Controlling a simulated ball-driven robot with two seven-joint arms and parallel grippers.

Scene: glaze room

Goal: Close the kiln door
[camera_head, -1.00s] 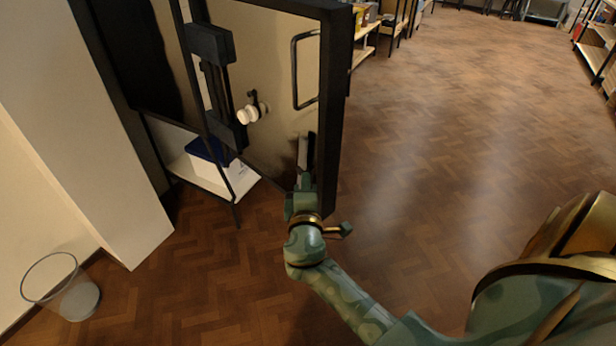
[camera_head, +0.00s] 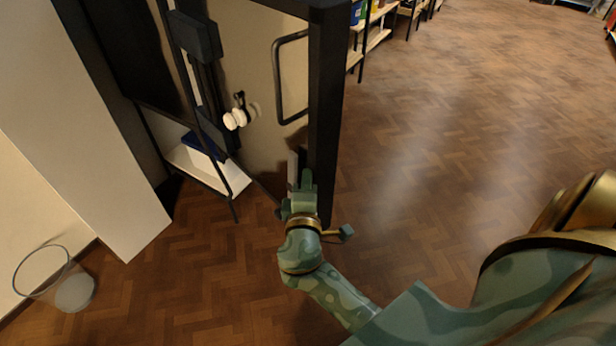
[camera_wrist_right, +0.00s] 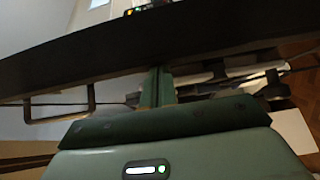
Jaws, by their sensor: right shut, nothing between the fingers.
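The kiln door (camera_head: 325,120) stands open in the head view, its thick black edge toward me. A dark bar handle (camera_head: 291,80) is on its beige face. The door also crosses the right wrist view as a dark band (camera_wrist_right: 110,50), with the handle (camera_wrist_right: 60,104) showing at left. My right gripper (camera_head: 294,168) is shut and empty at the lower part of the door, close against its beige face near the black edge. Its fingers show in the right wrist view (camera_wrist_right: 157,88), reaching to the dark band. Whether they touch is unclear. My left gripper is out of view.
A low white shelf (camera_head: 232,177) with a dark blue-lidded box stands behind the door. Shelving (camera_head: 375,40) stands at the back. The wooden floor at right is clear.

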